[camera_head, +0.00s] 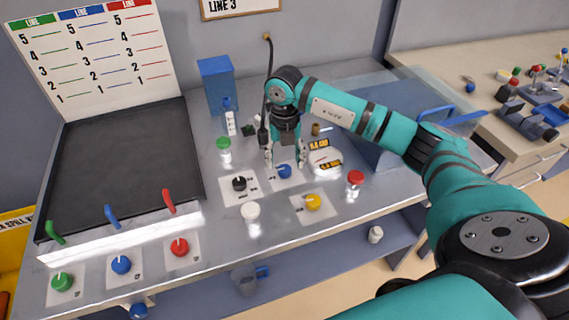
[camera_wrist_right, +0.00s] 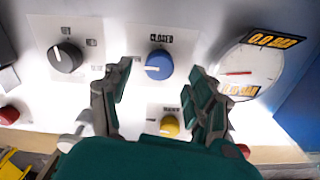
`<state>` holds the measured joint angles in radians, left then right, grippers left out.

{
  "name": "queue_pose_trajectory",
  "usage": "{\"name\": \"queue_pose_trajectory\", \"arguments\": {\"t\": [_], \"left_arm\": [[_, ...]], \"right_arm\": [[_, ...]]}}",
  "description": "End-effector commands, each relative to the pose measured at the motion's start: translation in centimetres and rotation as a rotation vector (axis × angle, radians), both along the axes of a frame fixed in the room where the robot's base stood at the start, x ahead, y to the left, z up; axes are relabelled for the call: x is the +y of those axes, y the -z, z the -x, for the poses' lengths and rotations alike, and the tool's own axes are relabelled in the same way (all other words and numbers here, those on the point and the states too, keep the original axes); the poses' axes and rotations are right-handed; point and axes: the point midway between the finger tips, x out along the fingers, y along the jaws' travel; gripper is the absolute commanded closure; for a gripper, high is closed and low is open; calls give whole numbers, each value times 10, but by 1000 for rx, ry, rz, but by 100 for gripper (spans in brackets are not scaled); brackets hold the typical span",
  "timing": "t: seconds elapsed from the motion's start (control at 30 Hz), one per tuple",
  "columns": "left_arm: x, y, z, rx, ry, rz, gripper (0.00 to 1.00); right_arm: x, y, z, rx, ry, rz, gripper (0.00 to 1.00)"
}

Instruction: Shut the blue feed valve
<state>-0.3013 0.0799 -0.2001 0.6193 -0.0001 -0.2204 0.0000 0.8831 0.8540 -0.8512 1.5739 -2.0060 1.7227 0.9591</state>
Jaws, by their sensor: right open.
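A blue knob (camera_head: 285,172) sits on a white plate on the metal bench, directly below my right gripper (camera_head: 285,161). In the right wrist view the same blue knob (camera_wrist_right: 159,65) lies between the spread fingers of my right gripper (camera_wrist_right: 160,74). The fingers are open, one on each side, and I see no contact. A label that seems to read CLOSED is printed above the knob. Another blue knob (camera_head: 121,265) is on a plate at the front left, between a green and a red one. My left gripper is not in view.
A black knob (camera_head: 239,184) and a yellow knob (camera_head: 313,202) are close to the gripper. A white-capped vial (camera_head: 251,212) and a red-capped vial (camera_head: 355,182) stand nearby. A round gauge (camera_wrist_right: 250,72) is to the right in the wrist view. A blue box (camera_head: 217,84) stands behind.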

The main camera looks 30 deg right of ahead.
Motion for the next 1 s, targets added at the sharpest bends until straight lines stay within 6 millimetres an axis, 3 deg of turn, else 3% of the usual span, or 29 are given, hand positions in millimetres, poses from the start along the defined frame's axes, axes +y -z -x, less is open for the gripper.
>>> {"name": "queue_pose_trajectory", "arguments": {"t": [0.23, 0.6, 1.0], "left_arm": [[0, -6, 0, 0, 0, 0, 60], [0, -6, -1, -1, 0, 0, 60], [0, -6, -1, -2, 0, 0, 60]], "right_arm": [[0, 29, 0, 1, 0, 0, 41], [0, 34, 0, 0, -1, 0, 42], [0, 34, 0, -1, 0, 0, 95]]}}
